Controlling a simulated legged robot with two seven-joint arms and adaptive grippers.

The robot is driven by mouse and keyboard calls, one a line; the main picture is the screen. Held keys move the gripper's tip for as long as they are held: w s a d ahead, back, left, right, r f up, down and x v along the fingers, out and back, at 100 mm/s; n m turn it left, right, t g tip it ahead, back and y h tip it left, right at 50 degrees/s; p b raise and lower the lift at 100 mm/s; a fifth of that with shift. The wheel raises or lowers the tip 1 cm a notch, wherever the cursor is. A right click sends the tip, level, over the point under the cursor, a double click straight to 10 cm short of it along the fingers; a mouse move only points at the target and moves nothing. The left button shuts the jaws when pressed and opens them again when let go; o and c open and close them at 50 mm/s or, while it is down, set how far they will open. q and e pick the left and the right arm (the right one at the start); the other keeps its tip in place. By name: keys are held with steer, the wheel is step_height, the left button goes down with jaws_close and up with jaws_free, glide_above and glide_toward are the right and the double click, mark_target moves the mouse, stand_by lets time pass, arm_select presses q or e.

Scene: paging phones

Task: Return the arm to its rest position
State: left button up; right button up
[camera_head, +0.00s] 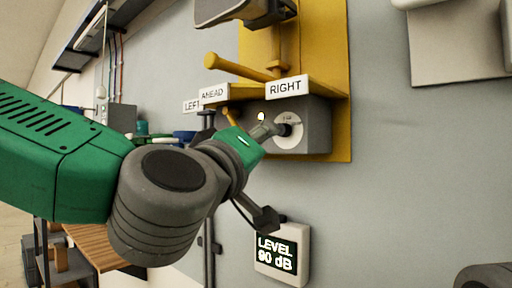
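My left arm, green and grey, reaches in from the left. Its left gripper (236,168) is in front of the grey control box (318,112) on the wall. A grey rounded piece at the lower right corner may be part of my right arm; no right fingers show.
Yellow pegs (238,68) stick out above signs reading LEFT, AHEAD and RIGHT (286,88). A dark handset-like object (232,10) hangs at the top. A display (282,254) reads LEVEL 90 dB. A wooden surface (98,245) is at the lower left.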

arm_select(q)
steer(key=shift+s+a+f, duration=0.2)
steer(key=shift+s+a, duration=0.05)
steer(key=shift+s, duration=0.3)
